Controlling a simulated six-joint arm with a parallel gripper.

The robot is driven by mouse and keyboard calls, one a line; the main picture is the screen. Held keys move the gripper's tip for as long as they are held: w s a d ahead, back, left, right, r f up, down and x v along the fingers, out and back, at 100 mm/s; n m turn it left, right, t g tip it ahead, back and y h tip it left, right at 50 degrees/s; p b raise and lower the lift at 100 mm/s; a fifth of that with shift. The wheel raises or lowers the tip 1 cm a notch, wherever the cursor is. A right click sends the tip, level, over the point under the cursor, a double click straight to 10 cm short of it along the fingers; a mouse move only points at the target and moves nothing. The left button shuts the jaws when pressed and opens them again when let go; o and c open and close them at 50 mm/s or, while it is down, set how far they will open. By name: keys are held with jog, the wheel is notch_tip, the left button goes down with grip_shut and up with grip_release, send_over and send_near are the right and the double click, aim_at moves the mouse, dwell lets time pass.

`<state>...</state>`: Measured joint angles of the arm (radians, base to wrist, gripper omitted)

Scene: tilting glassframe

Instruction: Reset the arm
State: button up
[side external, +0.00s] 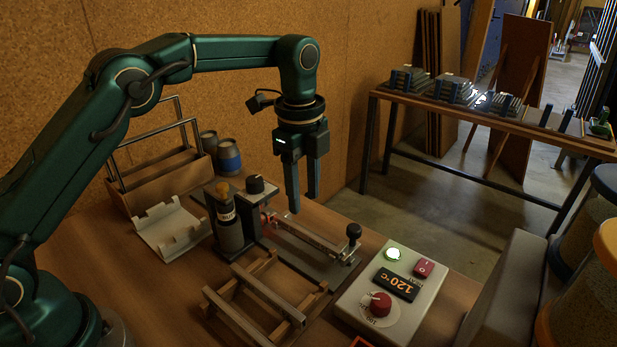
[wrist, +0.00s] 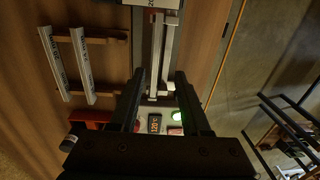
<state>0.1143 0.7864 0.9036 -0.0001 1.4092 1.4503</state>
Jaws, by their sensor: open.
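My gripper (side external: 303,207) hangs pointing down above the work table, over the fixture with the long metal rail (side external: 305,237). Its two fingers are apart with nothing seen between them, and in the wrist view my gripper (wrist: 160,78) also shows an empty gap. The fixture's rail (wrist: 165,50) runs up the wrist view beyond the fingertips. The fingers are above the rail; whether they touch anything cannot be seen, but a gap shows in the side view.
A control box (side external: 388,300) reads 120°C, with a lit green button (side external: 393,254) and a red knob (side external: 378,303). A white cradle (side external: 170,229) and a wooden crate (side external: 160,180) are left.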

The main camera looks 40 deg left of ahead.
jog(key=s+a+r+n+t, duration=0.3)
jog(key=s+r+n+t, duration=0.15)
jog(key=s+r, duration=0.7)
jog(key=s+a+f+n, duration=0.1)
jog(key=s+f+n, duration=0.5)
jog(key=s+n, duration=0.4)
jog(key=n, duration=0.3)
jog(key=shift+a+f+t, duration=0.15)
jog(key=shift+a+t, duration=0.05)
jog(key=shift+t, duration=0.15)
